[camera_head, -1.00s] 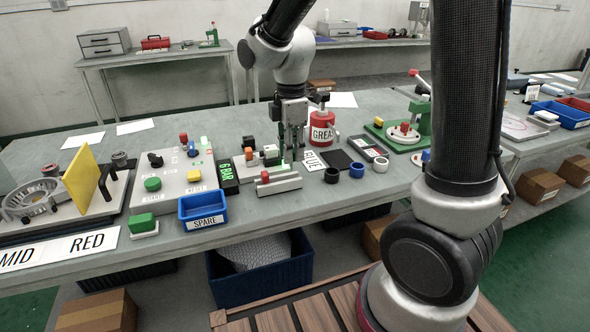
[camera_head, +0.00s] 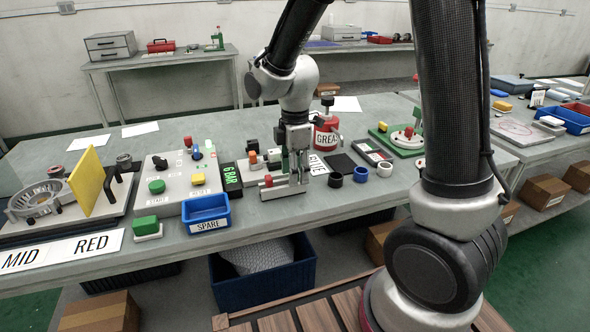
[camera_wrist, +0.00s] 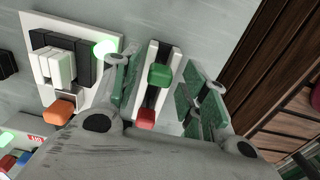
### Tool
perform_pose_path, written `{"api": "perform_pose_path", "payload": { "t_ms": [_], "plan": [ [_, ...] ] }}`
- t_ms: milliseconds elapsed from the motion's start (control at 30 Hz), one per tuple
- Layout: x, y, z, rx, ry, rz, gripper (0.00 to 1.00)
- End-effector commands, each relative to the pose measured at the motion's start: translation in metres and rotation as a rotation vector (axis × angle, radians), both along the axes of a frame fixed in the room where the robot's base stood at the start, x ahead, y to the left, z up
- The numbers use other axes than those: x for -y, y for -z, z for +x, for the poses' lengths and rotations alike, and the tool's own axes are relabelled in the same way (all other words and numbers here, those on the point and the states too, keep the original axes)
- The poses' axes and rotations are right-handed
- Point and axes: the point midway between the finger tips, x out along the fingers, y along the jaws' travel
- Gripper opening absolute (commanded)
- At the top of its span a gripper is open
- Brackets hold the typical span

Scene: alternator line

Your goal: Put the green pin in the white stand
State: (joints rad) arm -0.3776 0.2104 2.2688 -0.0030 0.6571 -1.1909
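My gripper (camera_head: 297,180) points down at the pale slotted block (camera_head: 283,192) near the table's front edge. In the wrist view, its two green-padded fingers (camera_wrist: 165,88) are apart. A green-topped piece, apparently the green pin (camera_wrist: 160,74), lies between them, with gaps visible on both sides. A red-topped piece (camera_wrist: 146,119) is beside it along the same pale block (camera_wrist: 143,84), which has a dark slot. The red top (camera_head: 268,181) also shows in the head view; the green pin is not clear there. I cannot tell which pale part is the white stand.
A white plate (camera_wrist: 35,25) with black and white blocks, an orange knob (camera_wrist: 60,112) and a lit green lamp (camera_wrist: 105,49) lies close by. A blue SPARE bin (camera_head: 207,224) is to the left.

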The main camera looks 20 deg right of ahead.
Motion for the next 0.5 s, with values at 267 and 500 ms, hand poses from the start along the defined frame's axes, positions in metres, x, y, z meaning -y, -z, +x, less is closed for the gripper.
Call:
{"api": "perform_pose_path", "payload": {
  "t_ms": [267, 500],
  "plan": [
    [0.0, -0.006, 0.0, 0.001, 0.0, 0.001, 0.44],
    [0.0, -0.052, 0.001, 0.005, 0.0, 0.002, 0.44]
  ]
}}
